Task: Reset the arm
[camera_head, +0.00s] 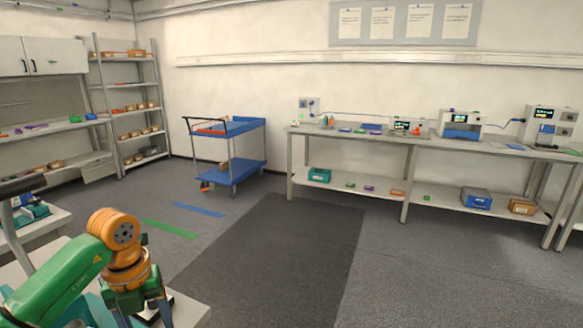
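A green and orange arm comes in from the lower left, and I take it as my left arm. Its orange wrist joints bend over and the gripper (145,314) points down at the bottom edge. Its two bluish fingers stand apart, and the picture edge cuts off their tips. A dark patch shows between and behind the fingers; I cannot tell what it is. The gripper is in front of a pale table top (190,312). My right gripper is not in view.
A blue cart (232,128) stands by the back wall. A long workbench (400,138) with several instruments runs along the right. Shelves (128,112) and a cabinet (42,57) stand at left.

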